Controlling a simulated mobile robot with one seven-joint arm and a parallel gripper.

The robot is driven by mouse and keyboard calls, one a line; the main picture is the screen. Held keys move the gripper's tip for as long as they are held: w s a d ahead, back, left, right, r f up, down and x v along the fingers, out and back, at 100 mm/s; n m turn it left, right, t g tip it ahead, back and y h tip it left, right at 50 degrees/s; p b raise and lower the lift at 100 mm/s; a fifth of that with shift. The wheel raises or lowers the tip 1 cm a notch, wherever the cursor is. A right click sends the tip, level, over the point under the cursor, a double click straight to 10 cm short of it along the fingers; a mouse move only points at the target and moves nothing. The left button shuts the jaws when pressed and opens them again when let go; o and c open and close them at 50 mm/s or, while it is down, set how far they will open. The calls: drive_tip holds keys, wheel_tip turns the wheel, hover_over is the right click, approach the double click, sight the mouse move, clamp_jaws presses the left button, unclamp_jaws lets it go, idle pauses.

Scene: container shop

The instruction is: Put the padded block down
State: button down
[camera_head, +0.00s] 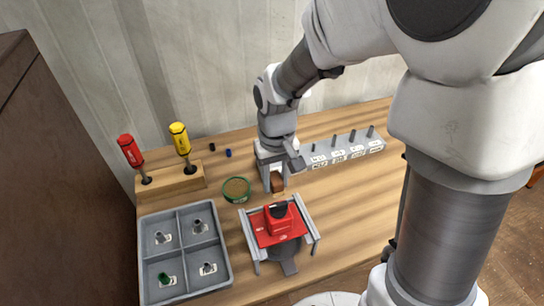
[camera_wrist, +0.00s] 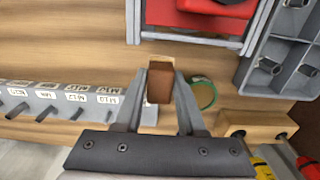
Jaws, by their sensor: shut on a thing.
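The padded block is a small brown block (camera_wrist: 159,85) between the two fingers of my gripper (camera_wrist: 159,76) in the wrist view. My gripper is shut on the block. I cannot tell whether the block's underside touches the table.
A red device in a grey frame (camera_head: 263,238) stands just in front. Bare table lies to the right.

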sight(276, 195)
drive_tip(key=shift+f+b, duration=0.3)
drive_tip(key=shift+f, duration=2.45)
drive_tip(key=shift+f, duration=0.1)
drive_tip(key=shift+f, duration=0.15)
drive_tip(key=c, duration=0.5)
unclamp_jaws()
